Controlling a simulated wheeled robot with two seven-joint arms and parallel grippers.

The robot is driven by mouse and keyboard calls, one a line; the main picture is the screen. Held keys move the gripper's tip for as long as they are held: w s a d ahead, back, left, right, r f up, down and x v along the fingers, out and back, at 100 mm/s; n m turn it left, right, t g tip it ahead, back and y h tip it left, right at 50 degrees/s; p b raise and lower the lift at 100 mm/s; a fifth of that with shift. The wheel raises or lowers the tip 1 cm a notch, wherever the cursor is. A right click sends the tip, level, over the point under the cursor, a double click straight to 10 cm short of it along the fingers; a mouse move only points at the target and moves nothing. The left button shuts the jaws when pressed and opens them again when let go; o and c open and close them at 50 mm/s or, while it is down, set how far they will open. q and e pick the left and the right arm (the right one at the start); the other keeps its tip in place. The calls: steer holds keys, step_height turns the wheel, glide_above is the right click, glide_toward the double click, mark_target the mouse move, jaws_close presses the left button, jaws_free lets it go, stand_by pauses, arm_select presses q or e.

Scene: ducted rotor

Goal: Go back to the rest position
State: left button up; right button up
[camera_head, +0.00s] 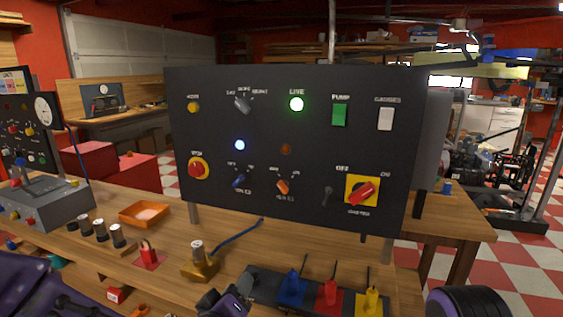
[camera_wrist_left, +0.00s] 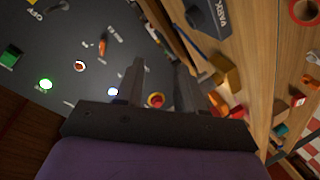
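A dark control panel (camera_head: 265,122) stands upright on the wooden workbench (camera_head: 330,245). Its green LIVE lamp (camera_head: 296,104) and a blue-white lamp (camera_head: 240,145) are lit. A red-yellow rotary switch (camera_head: 362,191) sits at its lower right. My left gripper (camera_head: 225,301) is at the bottom edge of the head view, in front of the panel and partly cut off. In the left wrist view its two fingers (camera_wrist_left: 160,78) stand apart with nothing between them, and the panel (camera_wrist_left: 70,38) lies beyond them. My right gripper does not show.
Blue, red and yellow plugs (camera_head: 330,291) stand on a dark strip near the bench front. A brass block (camera_head: 200,266) with a blue cable, an orange tray (camera_head: 144,214) and a grey control box (camera_head: 45,205) are to the left. Space above the bench front is open.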

arm_select(q)
steer(key=s+a+f+g+y, duration=0.15)
steer(key=s+a+f, duration=0.25)
steer(key=f, duration=0.4)
steer(key=s+a+f+n+g+y, duration=0.1)
steer(key=s+a+f+g, duration=0.25)
steer(key=f, duration=0.45)
steer(key=s+a+f+g+y, duration=0.1)
steer(key=s+a+f+y, duration=0.15)
steer(key=a+f, duration=0.4)
steer(key=s+a+f+g, duration=0.3)
steer(key=s+f, duration=0.3)
steer(key=s, duration=0.3)
steer(key=s+a+f+m+g+y, duration=0.1)
steer(key=s+a+f+g, duration=0.2)
steer(key=s+f, duration=0.3)
steer(key=s+a, duration=0.1)
steer(key=s, duration=0.3)
steer(key=shift+s+f, duration=0.2)
steer(key=shift+s, duration=0.1)
steer(key=shift+w, duration=0.1)
